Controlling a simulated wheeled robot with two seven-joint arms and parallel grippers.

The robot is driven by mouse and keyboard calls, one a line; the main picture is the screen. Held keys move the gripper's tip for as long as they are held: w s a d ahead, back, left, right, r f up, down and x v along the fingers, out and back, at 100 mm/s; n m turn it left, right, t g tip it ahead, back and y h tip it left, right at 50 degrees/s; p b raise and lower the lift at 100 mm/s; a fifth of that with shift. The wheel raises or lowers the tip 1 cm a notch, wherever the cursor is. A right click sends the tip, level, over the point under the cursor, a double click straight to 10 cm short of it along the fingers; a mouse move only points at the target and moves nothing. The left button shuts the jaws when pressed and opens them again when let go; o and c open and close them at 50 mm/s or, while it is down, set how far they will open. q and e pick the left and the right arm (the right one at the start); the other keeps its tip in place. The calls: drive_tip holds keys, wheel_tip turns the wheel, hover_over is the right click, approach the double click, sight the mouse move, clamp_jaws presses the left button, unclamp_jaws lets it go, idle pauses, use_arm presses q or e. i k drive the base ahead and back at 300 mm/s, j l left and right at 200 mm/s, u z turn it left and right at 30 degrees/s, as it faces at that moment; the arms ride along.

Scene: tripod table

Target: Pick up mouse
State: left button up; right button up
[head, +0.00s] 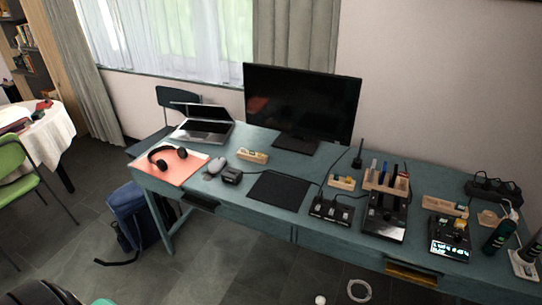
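A small grey rounded object that looks like the mouse (216,165) lies on the teal desk (300,227), left of centre. It sits between the headphones and a small black box. A black mouse pad (280,190) lies to its right, apart from it, with nothing on it. Neither of my grippers is in the head view.
Headphones (166,158) lie on a reddish mat (183,175). The small black box (232,175) and a wooden holder (253,156) stand close to the mouse. A laptop (203,129) and monitor (302,103) stand behind. Several devices crowd the right side. A blue bag (128,212) leans below.

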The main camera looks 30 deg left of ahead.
sight(216, 166)
drive_tip(key=j+z, duration=0.25)
drive_tip(key=j, duration=0.4)
drive_tip(key=j+z, duration=0.25)
drive_tip(key=j, duration=0.4)
drive_tip(key=j+z, duration=0.25)
drive_tip(key=j, duration=0.45)
drive_tip(key=k+j+z, duration=0.1)
drive_tip(key=j+z, duration=0.15)
drive_tip(key=j, duration=0.4)
